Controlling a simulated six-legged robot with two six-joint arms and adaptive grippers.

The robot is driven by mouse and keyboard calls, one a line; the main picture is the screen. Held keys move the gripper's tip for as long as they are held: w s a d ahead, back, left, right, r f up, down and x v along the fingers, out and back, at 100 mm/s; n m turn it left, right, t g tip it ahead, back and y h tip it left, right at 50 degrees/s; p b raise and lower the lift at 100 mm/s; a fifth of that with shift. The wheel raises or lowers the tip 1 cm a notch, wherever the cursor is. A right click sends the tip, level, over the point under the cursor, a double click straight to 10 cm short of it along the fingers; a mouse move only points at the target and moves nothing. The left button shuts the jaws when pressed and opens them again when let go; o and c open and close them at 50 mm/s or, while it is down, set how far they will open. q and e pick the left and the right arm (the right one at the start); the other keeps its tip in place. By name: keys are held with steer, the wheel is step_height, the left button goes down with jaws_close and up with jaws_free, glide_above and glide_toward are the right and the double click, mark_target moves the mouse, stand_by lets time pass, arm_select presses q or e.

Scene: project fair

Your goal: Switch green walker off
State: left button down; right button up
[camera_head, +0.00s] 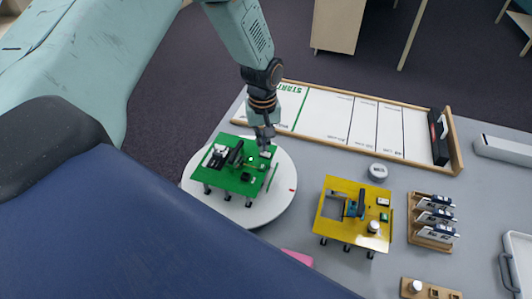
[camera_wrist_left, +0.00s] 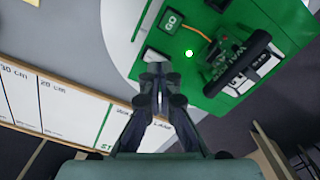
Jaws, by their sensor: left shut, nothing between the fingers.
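The green walker (camera_head: 238,168) stands on a white round disc (camera_head: 283,185) at the left of the table. In the left wrist view its green top plate (camera_wrist_left: 215,62) carries a GO button (camera_wrist_left: 171,21), a small glowing light (camera_wrist_left: 189,53), an orange wire and a black part with white lettering. My left gripper (camera_head: 267,146) is shut and empty at the walker's far right corner. In the left wrist view its fingertips (camera_wrist_left: 157,72) are right by a small pale, dark-edged part (camera_wrist_left: 152,55) on the plate and partly cover it. I cannot tell whether they touch it. My right gripper is not in view.
A yellow walker (camera_head: 335,225) stands to the right on the grey table. A wood-edged START track (camera_head: 322,115) runs behind, with a black box (camera_head: 438,138) at its end. A grey round piece (camera_head: 378,171), a wooden rack (camera_head: 432,222) and a tray (camera_head: 508,262) are farther right.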

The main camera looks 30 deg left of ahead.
arm_select(q)
steer(key=shift+s+a+f, duration=0.1)
steer(key=shift+f, duration=0.15)
steer(key=shift+f, duration=0.15)
steer(key=shift+f+b, duration=0.2)
steer(key=shift+b, duration=0.15)
